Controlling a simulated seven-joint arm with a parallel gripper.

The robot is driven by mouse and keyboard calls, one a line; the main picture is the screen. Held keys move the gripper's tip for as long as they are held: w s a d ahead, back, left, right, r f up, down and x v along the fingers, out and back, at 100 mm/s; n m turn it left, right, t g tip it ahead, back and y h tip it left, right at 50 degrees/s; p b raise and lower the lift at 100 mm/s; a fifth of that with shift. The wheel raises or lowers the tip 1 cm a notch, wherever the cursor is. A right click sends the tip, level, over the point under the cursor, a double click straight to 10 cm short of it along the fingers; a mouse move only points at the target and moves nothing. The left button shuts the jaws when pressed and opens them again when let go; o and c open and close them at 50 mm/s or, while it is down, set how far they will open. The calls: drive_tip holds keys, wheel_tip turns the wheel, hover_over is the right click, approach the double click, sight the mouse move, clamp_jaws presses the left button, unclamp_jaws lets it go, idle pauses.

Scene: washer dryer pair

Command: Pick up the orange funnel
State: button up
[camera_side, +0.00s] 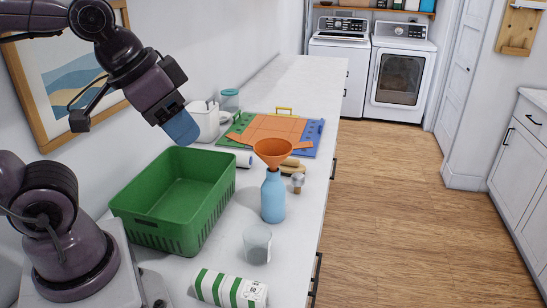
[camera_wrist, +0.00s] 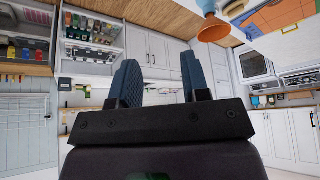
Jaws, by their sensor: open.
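The orange funnel (camera_side: 273,150) sits upright, wide mouth up, in the top of a blue bottle (camera_side: 273,196) on the white counter. In the wrist view the funnel (camera_wrist: 213,29) shows at the upper right, upside down in the picture, with part of the blue bottle (camera_wrist: 206,5) at the top edge. My gripper (camera_side: 183,130) is raised above the far end of the green basket, left of the funnel and clearly apart from it. In the wrist view its two blue fingers (camera_wrist: 160,80) stand apart with nothing between them.
A green basket (camera_side: 150,233) stands left of the bottle. A frosted cup (camera_side: 257,245) and a green-striped roll (camera_side: 229,289) are in front. A small brush-like item (camera_side: 297,182), colourful mats (camera_side: 310,135) and a white pitcher (camera_side: 207,122) lie behind. The counter's right edge is close to the bottle.

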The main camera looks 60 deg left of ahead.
drive_tip(key=shift+c, duration=0.2)
drive_tip(key=m+y, duration=0.3)
drive_tip(key=m, duration=1)
approach(263, 157)
drive_tip(key=shift+t, duration=0.4)
drive_tip(key=shift+x, duration=5.05)
drive_tip(key=shift+s+a, duration=0.15)
drive_tip(key=shift+a, duration=0.05)
drive_tip(key=shift+c, duration=0.3)
